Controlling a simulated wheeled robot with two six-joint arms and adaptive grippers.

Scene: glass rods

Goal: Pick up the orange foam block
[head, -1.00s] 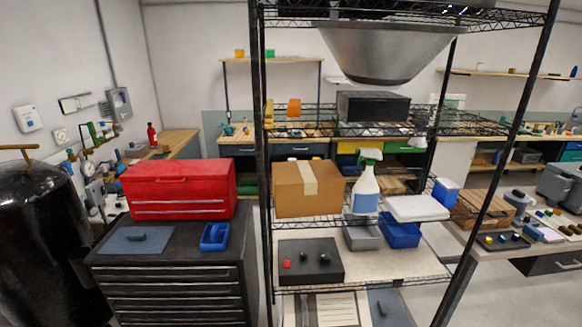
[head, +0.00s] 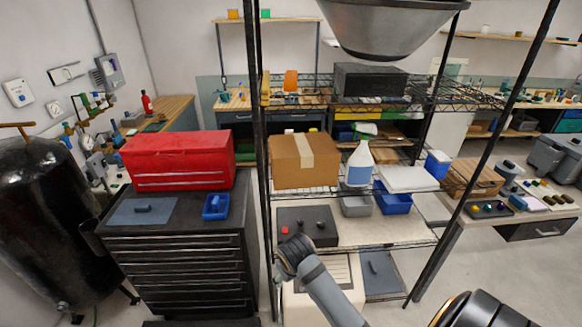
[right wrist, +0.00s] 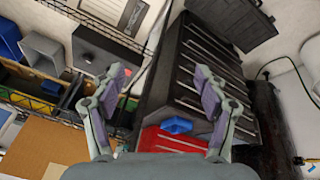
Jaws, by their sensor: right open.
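An orange block-like thing (head: 291,80) shows in the head view, upright behind the wire shelf at the back; I cannot tell whether it is foam or exactly what it rests on. A smaller orange item (head: 233,14) sits on the wall shelf at the upper left. My right gripper (right wrist: 160,75) is open and empty in the right wrist view, its two fingers well apart. No orange block shows between or near the fingers there. My left gripper is not in view.
The wire rack's dark posts (head: 258,160) stand before me. It holds a cardboard box (head: 291,175), a spray bottle (head: 360,165) and a black box (head: 370,80). A red toolbox (head: 178,160) sits on a dark drawer cabinet (head: 175,250). A black tank (head: 45,220) stands at left.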

